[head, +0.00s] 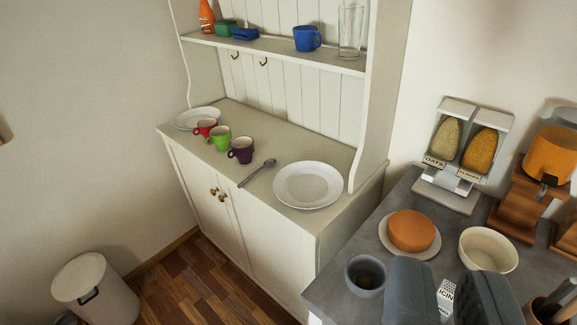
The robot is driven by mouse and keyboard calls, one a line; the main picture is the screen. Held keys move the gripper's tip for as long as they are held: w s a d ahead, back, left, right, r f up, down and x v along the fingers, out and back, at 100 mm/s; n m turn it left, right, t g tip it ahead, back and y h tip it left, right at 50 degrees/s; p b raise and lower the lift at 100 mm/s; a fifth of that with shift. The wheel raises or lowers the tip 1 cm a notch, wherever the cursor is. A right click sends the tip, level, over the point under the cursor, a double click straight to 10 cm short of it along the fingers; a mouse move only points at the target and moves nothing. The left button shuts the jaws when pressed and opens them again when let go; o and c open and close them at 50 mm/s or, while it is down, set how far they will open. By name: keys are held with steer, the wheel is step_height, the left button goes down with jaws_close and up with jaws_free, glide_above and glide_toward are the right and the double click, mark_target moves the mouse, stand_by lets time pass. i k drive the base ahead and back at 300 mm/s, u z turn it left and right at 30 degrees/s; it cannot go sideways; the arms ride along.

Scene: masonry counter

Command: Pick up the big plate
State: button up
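A round white plate (308,186) lies flat and empty on the top of the white cabinet (262,170), near its right end. A second white plate (192,122) lies at the far left end, partly behind the cups. The right plate looks larger, but it is also nearer, so I cannot be sure which is the big one. My gripper (444,272) shows at the bottom right, over the grey counter. Its two dark grey fingers stand apart with nothing held between them. It is well away from both plates.
Red (205,127), green (219,138) and purple (241,150) cups and a spoon (257,172) lie between the plates. A shelf (275,52) overhangs behind. The counter holds a grey cup (365,276), orange round (412,230), bowl (488,249) and cereal dispenser (465,155).

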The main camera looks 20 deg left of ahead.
mark_target(308, 185)
steer(key=u, duration=0.15)
steer(key=i, duration=0.95)
steer(key=u, duration=0.2)
